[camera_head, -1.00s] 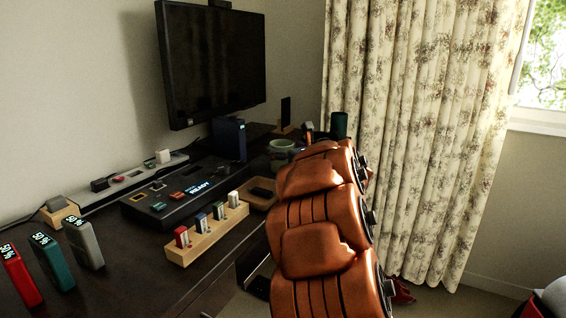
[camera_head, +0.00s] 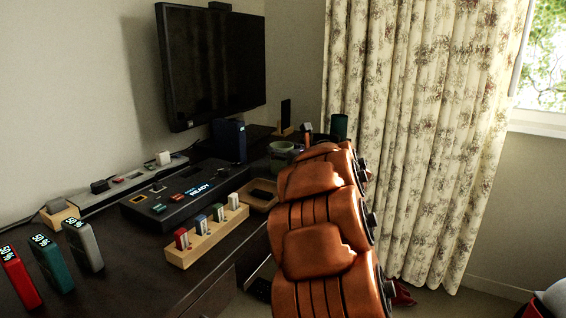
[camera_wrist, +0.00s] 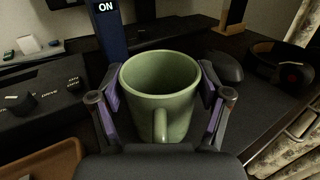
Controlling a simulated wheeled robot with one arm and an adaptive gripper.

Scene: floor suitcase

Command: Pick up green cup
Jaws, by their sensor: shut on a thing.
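The green cup (camera_wrist: 160,95) fills the middle of the wrist view, upright, with its handle facing the camera. My gripper (camera_wrist: 161,108) has a finger on each side of the cup and is shut on it. I cannot tell whether the cup's base touches the desk. In the head view the cup (camera_head: 283,149) shows at the far end of the desk, partly hidden by my arm. My gripper is hidden behind my arm there.
A dark blue box (camera_head: 229,140) stands close behind the cup. A wooden tray (camera_head: 259,201), a black console (camera_head: 184,190) and a wooden block with several small sticks (camera_head: 207,240) lie nearer. Headphones (camera_wrist: 280,66) and a mouse (camera_wrist: 226,67) are to the cup's right.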

